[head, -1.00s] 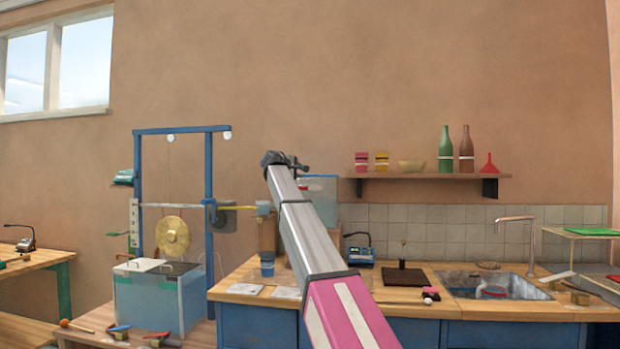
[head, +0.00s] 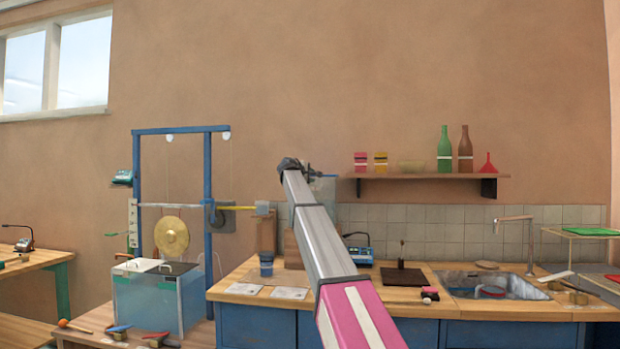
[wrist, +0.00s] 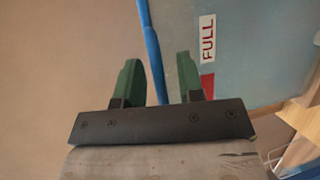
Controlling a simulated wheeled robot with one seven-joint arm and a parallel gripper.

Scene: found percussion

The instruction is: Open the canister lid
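The canister is a translucent blue-grey box. In the wrist view its wall (wrist: 255,55) fills the upper right, with a white FULL label lying sideways and a red mark below it. A blue strip (wrist: 152,45), seemingly the lid's edge, runs along the canister's left side and down between my fingers. My gripper (wrist: 159,75) has two green fingers spread apart, with a gap on both sides of the strip. In the head view the canister (head: 327,198) is mostly hidden behind my arm, and my gripper (head: 310,172) is near its top.
A shelf (head: 430,177) with bottles and jars is right of my gripper. A blue frame (head: 208,165) with a gong (head: 172,237) and a yellow bar (head: 238,208) stands to the left. The worktop below holds a blue cup (head: 266,262) and a sink (head: 490,287).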

